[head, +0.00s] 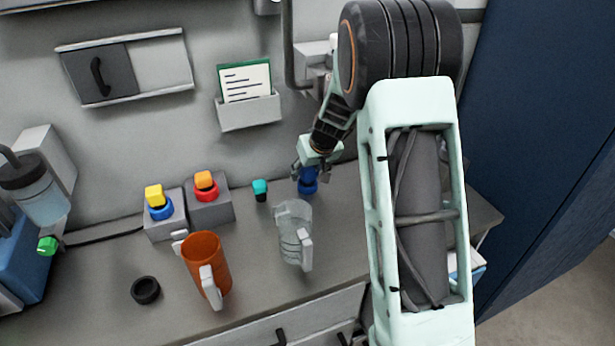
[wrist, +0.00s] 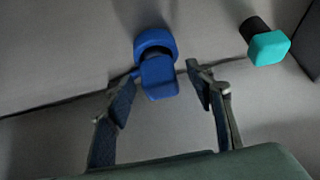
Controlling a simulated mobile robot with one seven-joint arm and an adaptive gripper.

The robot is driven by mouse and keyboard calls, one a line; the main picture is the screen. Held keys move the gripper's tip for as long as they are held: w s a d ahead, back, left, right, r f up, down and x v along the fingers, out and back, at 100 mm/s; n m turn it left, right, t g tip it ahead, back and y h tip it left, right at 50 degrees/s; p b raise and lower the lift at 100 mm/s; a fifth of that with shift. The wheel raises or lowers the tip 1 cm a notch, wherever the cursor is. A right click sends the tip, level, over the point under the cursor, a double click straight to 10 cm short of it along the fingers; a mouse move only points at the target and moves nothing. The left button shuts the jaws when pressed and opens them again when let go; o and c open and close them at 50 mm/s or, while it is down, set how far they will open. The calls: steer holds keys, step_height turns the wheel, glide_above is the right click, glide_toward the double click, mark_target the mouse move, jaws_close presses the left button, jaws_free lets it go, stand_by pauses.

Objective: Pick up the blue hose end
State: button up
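The blue hose end (head: 308,186) stands on the grey bench near the back wall, right of the teal-topped piece. In the wrist view the blue hose end (wrist: 158,68) shows a round collar and a flat tab. My gripper (head: 308,175) is pointed down at it from above. In the wrist view my gripper (wrist: 161,82) is open, with one fingertip on each side of the tab. A gap shows at the right finger; I cannot tell whether the left finger touches it. The lower part of the hose end is hidden in the head view.
The teal-topped piece (head: 260,190) stands close on the left. A clear jug (head: 293,232) is in front, an orange jug (head: 207,265) further left. Grey blocks (head: 211,208) with coloured caps and a black ring (head: 145,290) are on the bench. The wall is close behind.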

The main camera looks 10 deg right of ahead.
steer(key=c, duration=1.2)
steer(key=shift+c, duration=0.2)
steer(key=shift+w+r, duration=0.1)
steer(key=shift+r, duration=0.25)
steer(key=shift+f+b, duration=0.25)
steer(key=shift+b, duration=0.5)
